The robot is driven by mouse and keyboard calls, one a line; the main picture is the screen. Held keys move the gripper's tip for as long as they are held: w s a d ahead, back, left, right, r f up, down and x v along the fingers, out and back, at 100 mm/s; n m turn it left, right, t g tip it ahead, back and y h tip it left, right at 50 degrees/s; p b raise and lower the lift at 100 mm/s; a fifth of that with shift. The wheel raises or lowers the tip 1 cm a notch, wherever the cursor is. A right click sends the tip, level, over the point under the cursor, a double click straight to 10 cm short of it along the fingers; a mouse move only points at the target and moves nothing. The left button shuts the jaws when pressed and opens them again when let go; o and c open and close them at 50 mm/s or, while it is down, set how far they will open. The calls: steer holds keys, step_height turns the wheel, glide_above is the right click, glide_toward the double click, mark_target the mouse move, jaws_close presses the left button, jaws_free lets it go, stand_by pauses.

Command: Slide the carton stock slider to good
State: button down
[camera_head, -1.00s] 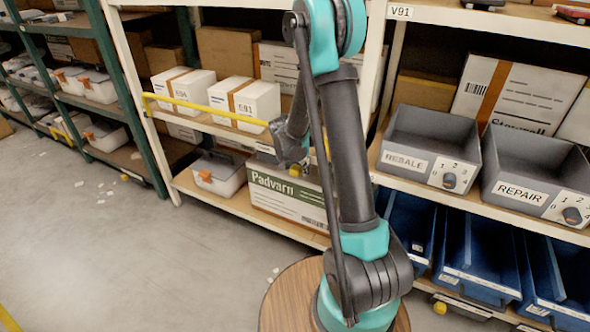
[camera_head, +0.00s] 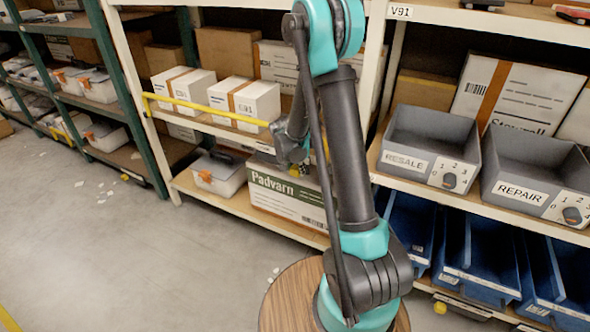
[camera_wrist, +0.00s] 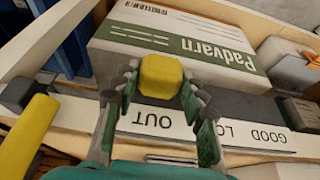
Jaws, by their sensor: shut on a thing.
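The carton stock slider's yellow knob (camera_wrist: 160,77) sits between the fingers of my gripper (camera_wrist: 158,85) in the wrist view. My gripper is shut on it. The slider's white label strip (camera_wrist: 187,132) reads OUT, LO and GOOD, upside down in this view; a finger covers part of the middle word. The knob is in line with OUT, and GOOD lies to the right. The Padvarn carton (camera_wrist: 185,47) is just behind the knob. In the head view my gripper (camera_head: 297,168) is in front of the same carton (camera_head: 290,198), and the slider labels cannot be read.
A yellow bar (camera_wrist: 28,135) is close at the left of the wrist view. A yellow rail (camera_head: 205,109) runs along the shelf above the carton. A lidded white box (camera_head: 218,175) stands left of the carton. Grey RESALE (camera_head: 432,140) and REPAIR (camera_head: 535,170) bins stand at the right.

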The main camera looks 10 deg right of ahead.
mark_target(260, 157)
steer(key=w+a, duration=0.3)
steer(key=a, duration=0.1)
steer(key=w+a, duration=0.3)
steer(key=a, duration=0.2)
steer(key=w+a, duration=0.3)
steer(key=a, duration=0.1)
steer(key=shift+w+a, duration=0.2)
steer(key=shift+w, duration=0.1)
steer(key=c, duration=0.9)
jaws_free()
steer(key=v, duration=1.2)
steer(key=shift+w+r, duration=0.1)
